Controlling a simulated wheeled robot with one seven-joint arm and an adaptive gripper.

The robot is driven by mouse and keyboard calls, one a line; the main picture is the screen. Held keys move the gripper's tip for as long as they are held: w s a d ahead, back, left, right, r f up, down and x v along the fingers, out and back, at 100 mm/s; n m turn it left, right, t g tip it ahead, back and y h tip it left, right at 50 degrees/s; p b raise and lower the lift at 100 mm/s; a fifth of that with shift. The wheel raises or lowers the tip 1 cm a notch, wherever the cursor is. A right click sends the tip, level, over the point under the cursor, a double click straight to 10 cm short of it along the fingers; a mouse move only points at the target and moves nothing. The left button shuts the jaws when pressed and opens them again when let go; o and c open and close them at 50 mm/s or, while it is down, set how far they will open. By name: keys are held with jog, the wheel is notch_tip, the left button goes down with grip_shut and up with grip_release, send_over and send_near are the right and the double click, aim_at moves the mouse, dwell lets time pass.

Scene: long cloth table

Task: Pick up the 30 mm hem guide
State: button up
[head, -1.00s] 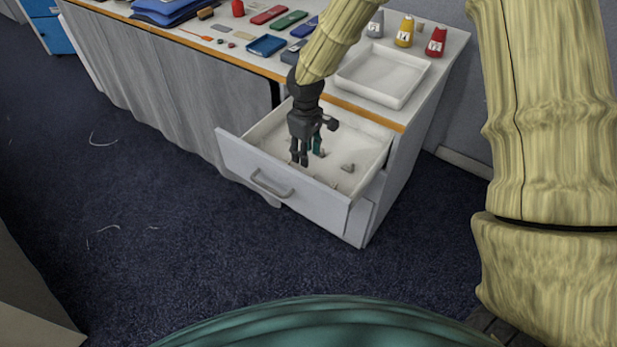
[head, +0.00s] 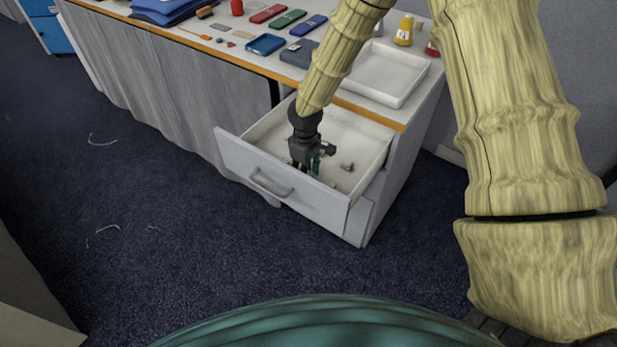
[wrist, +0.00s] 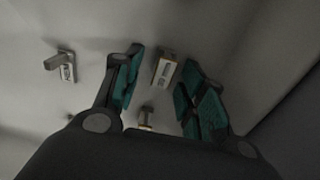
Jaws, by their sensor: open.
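My gripper (head: 308,168) reaches down into the open drawer (head: 300,200). In the wrist view my gripper (wrist: 161,62) is open, its two teal-padded fingers apart. A small metal guide with a pale label (wrist: 164,72) lies on the drawer floor between the fingertips, apart from both pads. A second labelled guide (wrist: 64,66) lies outside the left finger; a third small piece (wrist: 146,116) shows nearer the palm, partly hidden. The label sizes are too small to read, so I cannot tell which is the 30 mm hem guide. A grey guide (head: 346,167) also shows in the head view.
The drawer walls stand close around my gripper, with the front handle (head: 270,184) facing the floor space.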

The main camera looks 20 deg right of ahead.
grip_shut()
jog(key=shift+r, duration=0.1)
